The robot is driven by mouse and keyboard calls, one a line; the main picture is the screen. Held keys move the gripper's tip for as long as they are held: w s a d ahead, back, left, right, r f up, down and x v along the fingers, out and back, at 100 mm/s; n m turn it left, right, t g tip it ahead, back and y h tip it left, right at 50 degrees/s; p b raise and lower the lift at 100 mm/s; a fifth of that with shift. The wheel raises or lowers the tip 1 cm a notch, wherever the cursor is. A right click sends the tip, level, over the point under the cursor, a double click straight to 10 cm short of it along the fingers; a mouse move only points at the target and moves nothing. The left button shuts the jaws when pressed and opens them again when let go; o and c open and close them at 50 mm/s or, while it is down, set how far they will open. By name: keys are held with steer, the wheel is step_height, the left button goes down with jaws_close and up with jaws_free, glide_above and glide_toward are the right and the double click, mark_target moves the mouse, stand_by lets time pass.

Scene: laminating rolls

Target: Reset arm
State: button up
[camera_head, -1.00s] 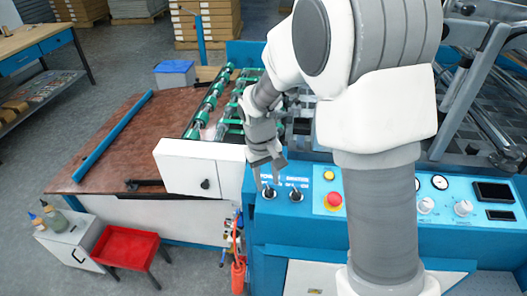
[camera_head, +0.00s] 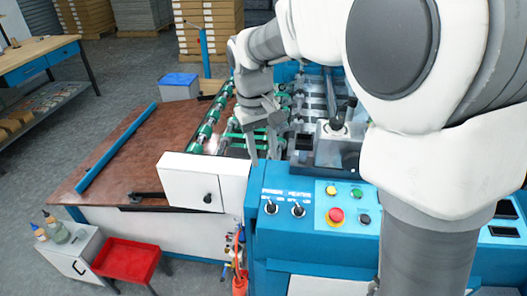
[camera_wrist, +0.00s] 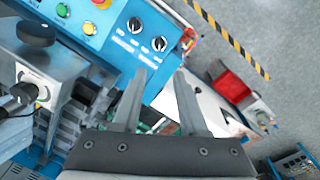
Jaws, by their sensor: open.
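My gripper (camera_head: 263,158) is open and empty, with its fingers pointing down above the blue control panel (camera_head: 288,232) of the laminating machine. In the wrist view the two fingers (camera_wrist: 160,78) stand apart with nothing between them. Two black rotary switches (camera_head: 284,208) sit on the panel below and in front of the fingers; they also show just beyond the fingertips in the wrist view (camera_wrist: 147,34). The fingers look clear of the switches. A red stop button (camera_head: 336,215) is right of them.
Green-wheeled rollers (camera_head: 211,120) and a brown table (camera_head: 120,152) lie to the left. A white drawer-like box (camera_head: 190,182) stands left of the panel. A black-knobbed lever (camera_head: 336,124) rises right of my gripper. A red tray (camera_head: 126,260) is low left.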

steer(key=s+d+r+m+t, duration=0.1)
steer(key=s+d, duration=0.2)
steer(key=s, duration=0.3)
steer(key=s+d+r+m+t, duration=0.1)
steer(key=s+d+r+t, duration=0.1)
steer(key=s+d, duration=0.2)
steer(key=s+d+r+m+t+y, duration=0.1)
steer(key=s+d, duration=0.3)
steer(key=s, duration=0.6)
steer(key=shift+r+m+t, duration=0.4)
steer(key=shift+r+t, duration=0.2)
steer(key=shift+r, duration=0.1)
steer(key=shift+s, duration=0.1)
